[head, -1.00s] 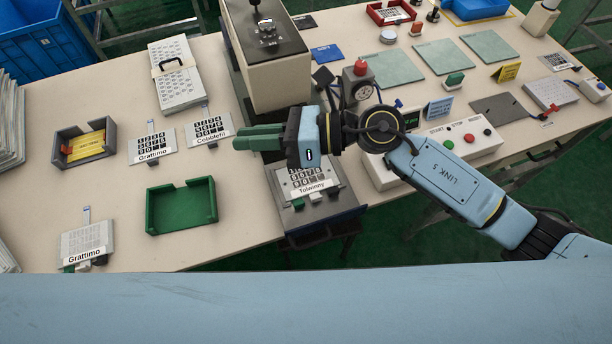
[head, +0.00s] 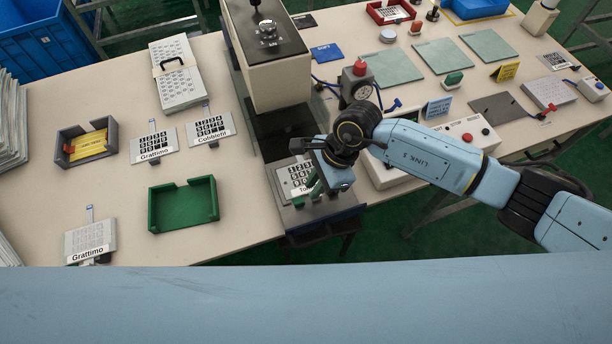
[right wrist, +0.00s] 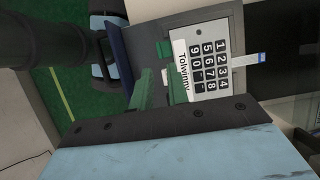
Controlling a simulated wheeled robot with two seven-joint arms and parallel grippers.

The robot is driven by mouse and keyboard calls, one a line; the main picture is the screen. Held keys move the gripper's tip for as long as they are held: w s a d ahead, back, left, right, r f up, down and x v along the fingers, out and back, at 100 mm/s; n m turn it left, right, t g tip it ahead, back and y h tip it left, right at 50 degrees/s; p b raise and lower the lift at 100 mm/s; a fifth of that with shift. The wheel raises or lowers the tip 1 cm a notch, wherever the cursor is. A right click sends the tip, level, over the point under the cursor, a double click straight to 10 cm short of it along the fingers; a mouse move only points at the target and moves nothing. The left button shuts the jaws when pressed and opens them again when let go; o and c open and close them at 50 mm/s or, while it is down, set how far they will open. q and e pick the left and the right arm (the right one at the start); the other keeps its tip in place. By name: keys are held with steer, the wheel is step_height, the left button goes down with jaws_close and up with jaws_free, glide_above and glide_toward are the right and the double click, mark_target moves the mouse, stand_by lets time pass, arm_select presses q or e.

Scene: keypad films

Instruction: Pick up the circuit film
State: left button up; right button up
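A keypad film labelled Tolwinny (head: 294,177) lies on the grey press bed (head: 335,208), with black number keys. It also shows in the right wrist view (right wrist: 208,62), label edge towards my fingers. My right gripper (head: 316,187) is low over the film's right front part, hiding some of it. In the right wrist view its green fingers (right wrist: 162,86) appear apart, close to the label edge; I cannot tell if they touch it. A pale film labelled Grattimo (head: 90,238), with fine grey lines, stands at the front left. My left gripper is not in view.
Keypad films labelled Grattimo (head: 154,146) and Cobblefil (head: 210,128) lie left of the press (head: 262,60). An empty green tray (head: 182,205) and a grey tray (head: 87,145) with a yellow card are on the left. A control box (head: 470,134) stands to the right.

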mark_target(305, 201)
steer(key=shift+p+x, duration=0.3)
steer(key=shift+x, duration=2.5)
steer(key=shift+w+d, duration=0.1)
jaws_close()
